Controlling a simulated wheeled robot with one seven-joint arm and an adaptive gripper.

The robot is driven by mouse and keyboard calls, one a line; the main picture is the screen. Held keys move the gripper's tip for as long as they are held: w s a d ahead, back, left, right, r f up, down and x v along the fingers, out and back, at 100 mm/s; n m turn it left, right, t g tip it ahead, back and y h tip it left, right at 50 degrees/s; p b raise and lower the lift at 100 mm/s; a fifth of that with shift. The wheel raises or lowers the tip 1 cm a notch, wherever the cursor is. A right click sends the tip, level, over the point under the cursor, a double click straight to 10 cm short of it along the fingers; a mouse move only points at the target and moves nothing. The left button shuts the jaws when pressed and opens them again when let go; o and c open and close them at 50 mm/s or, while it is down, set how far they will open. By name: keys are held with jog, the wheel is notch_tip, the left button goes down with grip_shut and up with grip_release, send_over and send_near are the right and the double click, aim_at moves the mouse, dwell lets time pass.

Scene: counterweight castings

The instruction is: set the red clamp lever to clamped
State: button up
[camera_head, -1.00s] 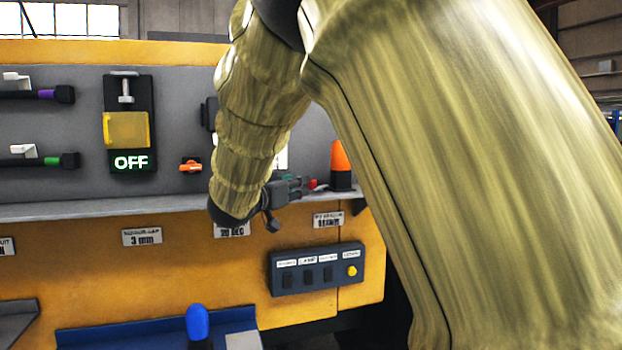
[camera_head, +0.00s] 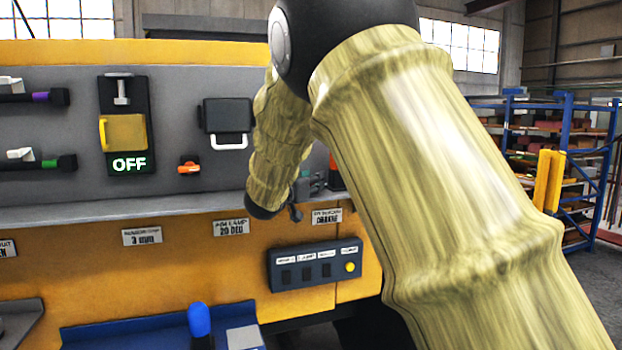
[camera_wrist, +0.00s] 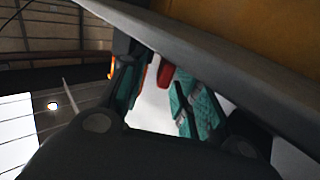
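My gripper (camera_head: 308,188) is at the right end of the grey shelf, low against the panel, partly hidden by my arm in the head view. In the wrist view my gripper (camera_wrist: 158,103) is open, its two teal-padded fingers apart. A red rounded part (camera_wrist: 166,74), which looks like the end of the red clamp lever, shows just beyond and between the fingertips, nearer the right finger. I cannot tell whether it touches. The rest of the lever and its setting are hidden.
The shelf edge (camera_wrist: 235,70) runs close beside the gripper in the wrist view. An orange beacon (camera_head: 336,178) stands just right of it. A small orange handle (camera_head: 189,168), a yellow-covered OFF switch (camera_head: 124,132) and a black box (camera_head: 227,116) are on the panel; a button box (camera_head: 316,268) is below.

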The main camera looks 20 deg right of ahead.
jog(key=shift+w+f, duration=0.15)
jog(key=shift+w, duration=0.05)
jog(key=shift+s, duration=0.15)
grip_shut()
jog(key=shift+a+m+g+h, duration=0.15)
jog(key=shift+m+g+h, duration=0.25)
jog(key=shift+g, duration=0.1)
grip_release()
jog(key=shift+w, duration=0.25)
jog(key=shift+s, duration=0.1)
jog(key=v, duration=1.2)
